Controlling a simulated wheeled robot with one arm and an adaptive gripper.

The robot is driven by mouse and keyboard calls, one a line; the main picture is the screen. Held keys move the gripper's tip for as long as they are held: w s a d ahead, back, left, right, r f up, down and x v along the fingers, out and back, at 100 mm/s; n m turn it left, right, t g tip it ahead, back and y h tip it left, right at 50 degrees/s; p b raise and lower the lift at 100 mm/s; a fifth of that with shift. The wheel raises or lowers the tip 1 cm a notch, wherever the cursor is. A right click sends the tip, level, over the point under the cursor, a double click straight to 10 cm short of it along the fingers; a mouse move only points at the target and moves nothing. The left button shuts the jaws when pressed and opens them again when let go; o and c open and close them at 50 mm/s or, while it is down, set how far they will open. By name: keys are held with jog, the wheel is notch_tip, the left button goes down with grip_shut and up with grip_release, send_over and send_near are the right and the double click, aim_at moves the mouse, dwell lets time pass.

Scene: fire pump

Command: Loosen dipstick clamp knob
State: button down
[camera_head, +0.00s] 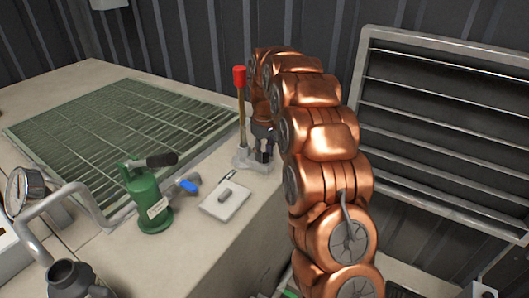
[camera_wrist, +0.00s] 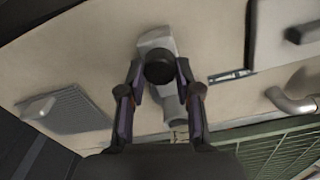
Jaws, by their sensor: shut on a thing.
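The dipstick stands upright in the head view, with a red grip (camera_head: 240,77) on a brass-coloured rod (camera_head: 242,122). Its grey clamp base (camera_head: 243,160) sits on the beige top near the right edge. My gripper (camera_head: 264,148) is low beside the clamp, to the right of the rod, partly hidden by my arm. In the wrist view, the black round clamp knob (camera_wrist: 160,69) lies between the two fingertips of my gripper (camera_wrist: 160,76), in front of the grey clamp body (camera_wrist: 155,42). My gripper is shut on the knob. The exact finger contact is hard to see.
A green hand pump (camera_head: 149,200) with a black handle, a blue-handled valve (camera_head: 188,186) and a pale plate (camera_head: 225,200) stand to the left. A green grating (camera_head: 120,125) covers the top behind. A louvred panel (camera_head: 445,130) is on the right wall.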

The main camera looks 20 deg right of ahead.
aim_at(264, 154)
jog(key=c, duration=0.8)
grip_release()
jog(key=shift+w, duration=0.1)
notch_tip(264, 154, up, 12)
dwell(0.4)
